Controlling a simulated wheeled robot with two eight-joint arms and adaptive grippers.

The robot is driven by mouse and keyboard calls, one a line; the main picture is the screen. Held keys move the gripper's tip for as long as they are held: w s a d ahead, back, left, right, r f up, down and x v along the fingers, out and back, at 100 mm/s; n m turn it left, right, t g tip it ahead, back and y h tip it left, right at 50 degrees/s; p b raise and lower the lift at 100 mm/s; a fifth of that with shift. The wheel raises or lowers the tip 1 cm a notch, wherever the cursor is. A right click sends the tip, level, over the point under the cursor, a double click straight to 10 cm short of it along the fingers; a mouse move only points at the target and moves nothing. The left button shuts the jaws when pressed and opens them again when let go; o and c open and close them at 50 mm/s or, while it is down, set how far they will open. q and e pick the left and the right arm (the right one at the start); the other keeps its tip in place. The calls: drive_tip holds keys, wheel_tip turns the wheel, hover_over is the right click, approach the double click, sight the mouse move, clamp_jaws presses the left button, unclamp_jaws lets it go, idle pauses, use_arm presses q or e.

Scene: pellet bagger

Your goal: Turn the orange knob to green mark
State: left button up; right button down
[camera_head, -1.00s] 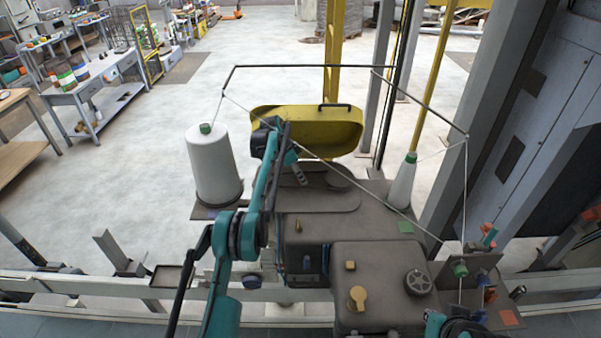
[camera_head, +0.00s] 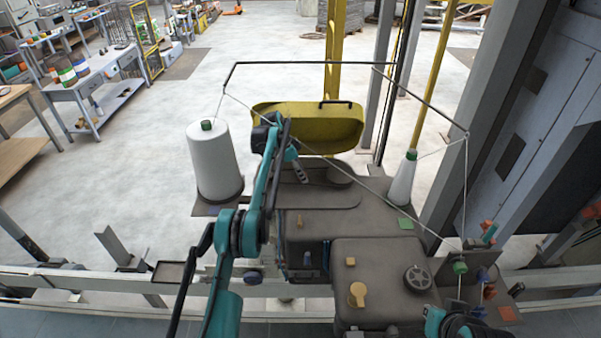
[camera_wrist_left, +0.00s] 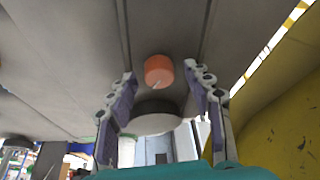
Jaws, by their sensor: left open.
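The orange knob (camera_wrist_left: 158,68) shows in the left wrist view as a short round cap with a thin pale line on its lower edge. It sits on a grey machine surface. My left gripper (camera_wrist_left: 160,78) is open, with one finger on each side of the knob in this view. A gap shows on both sides, so the fingers do not appear to touch it. In the head view my left gripper (camera_head: 299,172) is over the back part of the machine, and the knob is hidden there. I cannot make out a green mark beside the knob. My right gripper is not seen.
A yellow tray (camera_head: 340,122) stands behind my left gripper. A thread runs diagonally across close to my arm.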

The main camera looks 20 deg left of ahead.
use_arm(q)
drive_tip(key=v, duration=0.7)
drive_tip(key=shift+r, duration=0.2)
drive_tip(key=shift+s+a, duration=0.1)
drive_tip(key=shift+a, duration=0.05)
